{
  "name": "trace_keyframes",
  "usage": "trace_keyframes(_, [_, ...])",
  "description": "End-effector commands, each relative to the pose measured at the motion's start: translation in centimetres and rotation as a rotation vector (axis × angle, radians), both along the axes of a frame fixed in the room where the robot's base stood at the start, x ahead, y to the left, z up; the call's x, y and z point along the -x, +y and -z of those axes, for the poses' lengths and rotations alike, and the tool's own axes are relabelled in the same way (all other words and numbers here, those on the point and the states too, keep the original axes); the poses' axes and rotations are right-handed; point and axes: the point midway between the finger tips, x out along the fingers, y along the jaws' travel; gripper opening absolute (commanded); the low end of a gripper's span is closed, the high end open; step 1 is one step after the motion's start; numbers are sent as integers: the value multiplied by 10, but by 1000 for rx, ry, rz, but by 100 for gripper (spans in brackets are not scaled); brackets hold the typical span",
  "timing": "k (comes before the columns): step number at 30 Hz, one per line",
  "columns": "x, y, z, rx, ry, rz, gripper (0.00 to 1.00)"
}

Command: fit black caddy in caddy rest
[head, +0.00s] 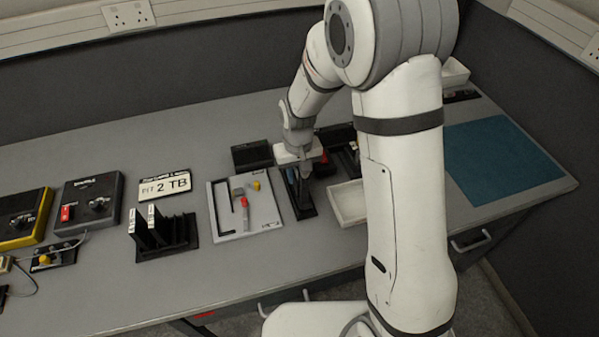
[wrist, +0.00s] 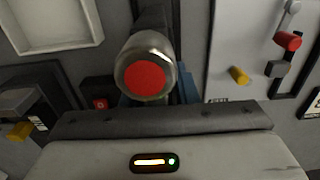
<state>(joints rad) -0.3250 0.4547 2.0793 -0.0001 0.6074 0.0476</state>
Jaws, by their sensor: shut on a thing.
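My gripper (head: 298,166) points down over a narrow black holder (head: 302,207), between the tool board and the white tray. In the wrist view a metal cylinder with a red round end (wrist: 146,77) stands end-on close in front of my gripper. Blue parts (head: 291,176) show beside the gripper and on both sides of the cylinder. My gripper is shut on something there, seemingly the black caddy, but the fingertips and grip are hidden. I cannot clearly separate the caddy from its rest; the dark strip (wrist: 151,20) beyond the cylinder may be either.
A pale tool board (head: 263,218) lies left of the holder, a white tray (head: 348,203) right of it. Black slotted rack (head: 178,240) holds upright cards. A dark flat box (head: 252,155) lies behind. A red-marked block (wrist: 99,103) is close by. The blue mat (head: 500,160) is clear.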

Motion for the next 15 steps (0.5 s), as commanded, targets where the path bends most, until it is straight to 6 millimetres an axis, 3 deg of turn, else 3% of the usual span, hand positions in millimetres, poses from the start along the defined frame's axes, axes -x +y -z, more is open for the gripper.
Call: trace_keyframes(15, [0,1,12,0,-1,-1,2])
